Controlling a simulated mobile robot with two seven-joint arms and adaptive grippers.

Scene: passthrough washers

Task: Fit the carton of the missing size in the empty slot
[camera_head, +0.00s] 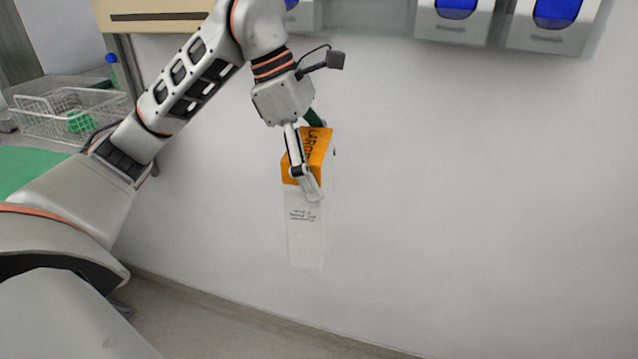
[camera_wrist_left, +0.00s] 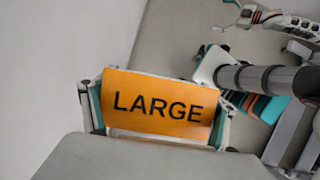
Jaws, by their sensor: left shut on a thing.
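My left gripper (camera_head: 306,170) is shut on an orange carton (camera_head: 318,143) in front of the white wall. In the left wrist view the carton (camera_wrist_left: 160,104) shows its top face with the word LARGE, between the two fingers of my left gripper (camera_wrist_left: 157,108). A pale, see-through holder (camera_head: 304,242) with small print is just below the carton in the head view. The carton's lower end meets the holder's upper part in the picture; I cannot tell whether it is inside or in front. What seems to be my right gripper (camera_wrist_left: 234,14) shows small at the wrist view's top.
White dispensers with blue windows (camera_head: 557,14) hang at the upper right. A wire basket (camera_head: 70,112) with a green item stands at the left, near a green surface (camera_head: 28,168). The wall right of the carton is bare.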

